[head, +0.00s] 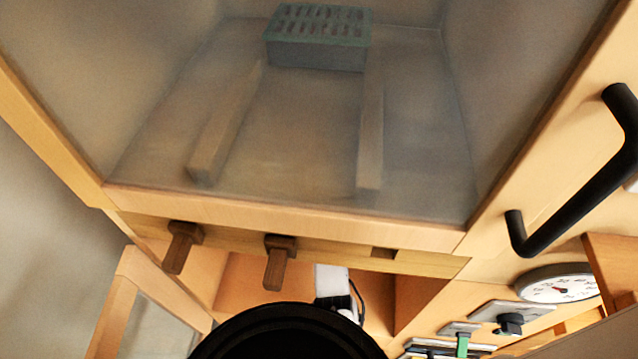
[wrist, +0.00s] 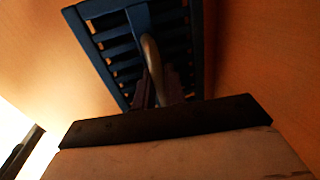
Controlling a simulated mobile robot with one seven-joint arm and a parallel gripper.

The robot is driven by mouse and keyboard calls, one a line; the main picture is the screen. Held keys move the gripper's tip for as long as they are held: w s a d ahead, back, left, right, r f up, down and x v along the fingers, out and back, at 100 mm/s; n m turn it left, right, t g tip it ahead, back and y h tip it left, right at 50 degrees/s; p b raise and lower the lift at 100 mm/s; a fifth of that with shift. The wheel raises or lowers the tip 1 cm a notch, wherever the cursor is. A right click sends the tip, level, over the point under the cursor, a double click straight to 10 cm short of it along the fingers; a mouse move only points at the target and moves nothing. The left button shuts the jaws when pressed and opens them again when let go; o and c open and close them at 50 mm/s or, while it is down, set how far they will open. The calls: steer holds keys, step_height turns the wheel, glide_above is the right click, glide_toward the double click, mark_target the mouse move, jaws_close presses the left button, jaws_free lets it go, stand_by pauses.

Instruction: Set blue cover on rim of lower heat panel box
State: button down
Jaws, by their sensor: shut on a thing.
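The blue cover (wrist: 112,45) is a slatted panel with a curved handle (wrist: 153,68), seen in the wrist view. My gripper (wrist: 160,92) is shut on the handle, with a dark finger on each side of it. The cover is tilted in the picture, with orange wood surfaces around it. The cover is not visible in the head view. I cannot pick out the rim of the lower heat panel box in either view, nor tell whether the cover touches anything.
Behind glass, a grey-green slotted box (head: 318,38) stands at the back near two wooden rails. Below are two wooden pegs (head: 279,262) and an open wooden recess (head: 255,283). A black handle (head: 580,190), a round dial (head: 558,284) and small controls (head: 509,323) are at right.

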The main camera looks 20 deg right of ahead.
steer(key=shift+f+b, duration=0.6)
steer(key=shift+f, duration=1.45)
steer(key=c, duration=1.4)
jaws_free()
steer(key=r, duration=0.2)
steer(key=r+b, duration=0.1)
steer(key=r, duration=0.1)
steer(key=s+r, duration=0.1)
steer(key=r, duration=0.2)
steer(key=shift+s+a+b, duration=0.1)
steer(key=shift+a+b, duration=0.2)
steer(key=shift+r, duration=0.15)
steer(key=shift+s, duration=0.2)
